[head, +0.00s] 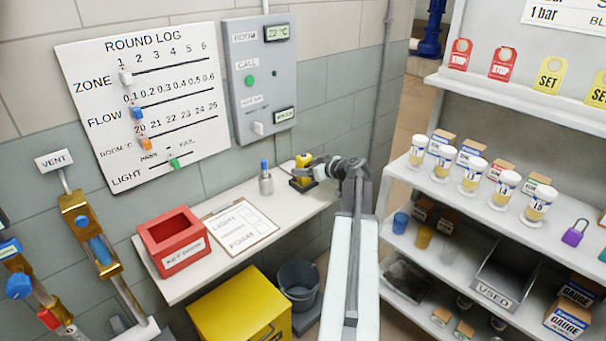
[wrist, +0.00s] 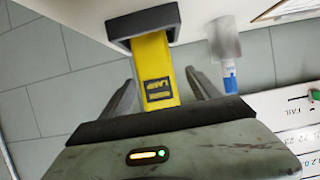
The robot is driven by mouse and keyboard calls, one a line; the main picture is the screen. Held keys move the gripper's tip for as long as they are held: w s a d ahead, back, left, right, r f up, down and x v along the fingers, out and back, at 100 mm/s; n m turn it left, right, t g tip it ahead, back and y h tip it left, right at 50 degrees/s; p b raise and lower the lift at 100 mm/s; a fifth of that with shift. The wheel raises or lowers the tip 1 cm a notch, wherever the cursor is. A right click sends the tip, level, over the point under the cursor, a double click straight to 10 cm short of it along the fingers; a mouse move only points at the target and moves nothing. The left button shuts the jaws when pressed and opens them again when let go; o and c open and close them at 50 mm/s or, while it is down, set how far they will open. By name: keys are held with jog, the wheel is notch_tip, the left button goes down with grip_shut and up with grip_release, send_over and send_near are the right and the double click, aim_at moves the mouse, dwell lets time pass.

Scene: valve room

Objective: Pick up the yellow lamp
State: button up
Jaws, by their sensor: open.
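The yellow lamp (head: 303,168) stands on the right end of the white wall shelf, on or in a dark base. In the wrist view the yellow lamp (wrist: 156,75) shows as a yellow body with a dark label and a dark grey frame (wrist: 142,27) at its far end. My gripper (head: 314,172) is at the lamp in the head view. In the wrist view its two open fingers (wrist: 160,80) lie on either side of the yellow body, with a gap visible on each side.
A clear cup with a blue marker (head: 265,179) stands just left of the lamp. A clipboard (head: 240,227) and a red key box (head: 173,241) lie further left on the shelf. A yellow cabinet (head: 238,305) and a grey bucket (head: 298,280) are below. A stocked white rack (head: 455,190) is right.

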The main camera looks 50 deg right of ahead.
aim_at(299, 166)
jog(key=b+x, duration=0.1)
jog(key=x, duration=0.4)
jog(key=shift+d+b, duration=0.15)
jog(key=shift+b, duration=0.25)
jog(key=shift+s, duration=0.1)
grip_shut()
